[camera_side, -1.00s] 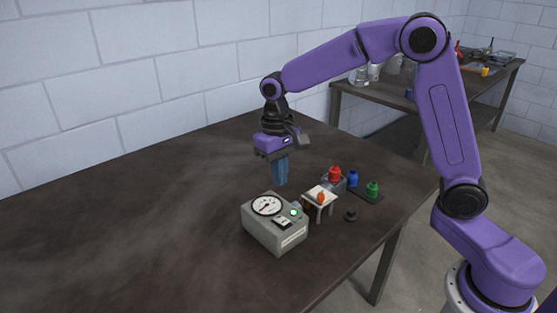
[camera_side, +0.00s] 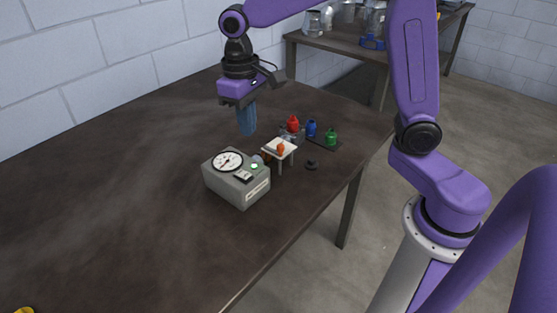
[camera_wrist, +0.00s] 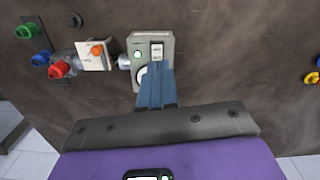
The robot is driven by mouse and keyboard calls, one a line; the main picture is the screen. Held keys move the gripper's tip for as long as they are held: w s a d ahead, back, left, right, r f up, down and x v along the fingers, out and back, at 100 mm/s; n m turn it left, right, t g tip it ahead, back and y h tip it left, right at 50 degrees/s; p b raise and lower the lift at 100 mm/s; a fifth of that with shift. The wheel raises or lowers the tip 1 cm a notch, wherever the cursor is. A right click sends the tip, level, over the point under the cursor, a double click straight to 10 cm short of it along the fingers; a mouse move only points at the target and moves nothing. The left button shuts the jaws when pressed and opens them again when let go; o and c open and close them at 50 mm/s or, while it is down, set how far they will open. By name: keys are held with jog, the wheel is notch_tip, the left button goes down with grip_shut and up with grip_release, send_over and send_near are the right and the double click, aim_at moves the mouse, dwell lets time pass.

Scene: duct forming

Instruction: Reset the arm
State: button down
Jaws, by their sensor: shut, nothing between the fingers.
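My arm is purple, and my gripper (camera_side: 246,119) hangs pointing down above the dark table (camera_side: 110,230), behind the grey gauge box. In the wrist view the blue fingers of my gripper (camera_wrist: 155,72) are together with nothing between them, overlapping the lower part of the box's face. The grey box (camera_side: 236,179) has a round white dial and a lit green button; it also shows in the wrist view (camera_wrist: 165,42). The fingertips look apart from the table and the box in the side view.
The table's left side is mostly clear. A second table (camera_side: 345,40) holds glassware.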

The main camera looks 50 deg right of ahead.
jog(key=s+d+f+n, duration=0.1)
jog(key=s+d+n, duration=0.1)
jog(key=s, duration=0.6)
jog(key=s+d+f+n, duration=0.1)
jog(key=s+n, duration=0.3)
jog(key=s, duration=0.4)
jog(key=s+d+f+n, duration=0.1)
jog(key=s+d+n, duration=0.2)
jog(key=s, duration=0.5)
jog(key=shift+d+n+t, duration=0.3)
jog(key=shift+d+n, duration=0.05)
jog(key=shift+n, duration=0.25)
jog(key=c, duration=1.4)
grip_release()
jog(key=shift+s+d+f, duration=0.1)
jog(key=shift+f, duration=0.1)
jog(key=o, duration=0.5)
jog(key=shift+w, duration=0.2)
notch_tip(320, 180, up, 6)
jog(key=m, duration=1.2)
send_over(241, 173)
notch_tip(241, 173, down, 18)
jog(key=shift+r, duration=0.2)
grip_shut()
